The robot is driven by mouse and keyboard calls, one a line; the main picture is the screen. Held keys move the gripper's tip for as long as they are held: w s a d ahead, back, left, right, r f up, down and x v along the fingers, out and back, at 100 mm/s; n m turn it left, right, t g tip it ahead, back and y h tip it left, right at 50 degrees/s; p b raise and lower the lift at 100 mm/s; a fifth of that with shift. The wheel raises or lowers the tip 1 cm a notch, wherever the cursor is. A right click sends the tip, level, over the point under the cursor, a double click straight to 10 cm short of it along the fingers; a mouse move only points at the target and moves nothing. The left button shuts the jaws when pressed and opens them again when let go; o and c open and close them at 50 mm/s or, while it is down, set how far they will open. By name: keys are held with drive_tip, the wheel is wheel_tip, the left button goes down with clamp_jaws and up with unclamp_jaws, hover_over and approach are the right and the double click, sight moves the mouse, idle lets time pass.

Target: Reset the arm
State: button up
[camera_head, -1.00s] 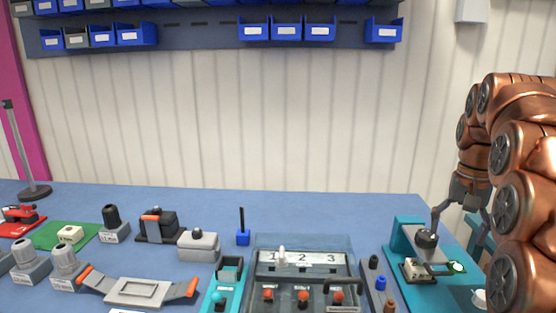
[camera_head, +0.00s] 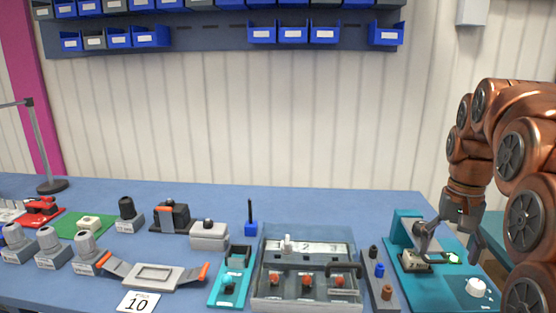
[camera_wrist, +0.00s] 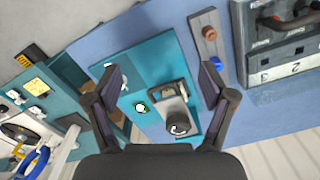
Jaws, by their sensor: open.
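My copper-coloured arm reaches in from the right in the head view. My gripper (camera_head: 450,236) is over the teal station (camera_head: 437,286) at the right end of the blue table. In the wrist view my gripper (camera_wrist: 160,82) has its fingers wide apart with nothing between the tips. The teal station (camera_wrist: 151,57) lies below them, with a dark round-topped knob (camera_wrist: 176,124) on it close to the right finger. In the head view my finger partly hides the knob.
A grey strip with coloured pegs (camera_head: 378,278) and a numbered lever box (camera_head: 262,290) stand left of the station. Several devices fill the table's left half. Blue bins (camera_head: 293,34) hang on the wall. The table's back strip is mostly clear.

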drive_tip(key=s+a+f+n, duration=0.1)
drive_tip(key=s+a+f, duration=0.3)
drive_tip(key=s, duration=0.5)
drive_tip(key=s+a+f+n+g+p, duration=0.1)
drive_tip(key=s+a+f, duration=0.3)
drive_tip(key=s, duration=0.5)
drive_tip(key=s+a+f+n+p, duration=0.1)
drive_tip(key=s+a+f+n, duration=0.2)
drive_tip(key=s+a, duration=0.4)
drive_tip(key=shift+s+a+f, duration=0.4)
drive_tip(key=shift+s+f, duration=0.35)
drive_tip(key=shift+s, duration=0.3)
drive_tip(key=shift+d, duration=0.1)
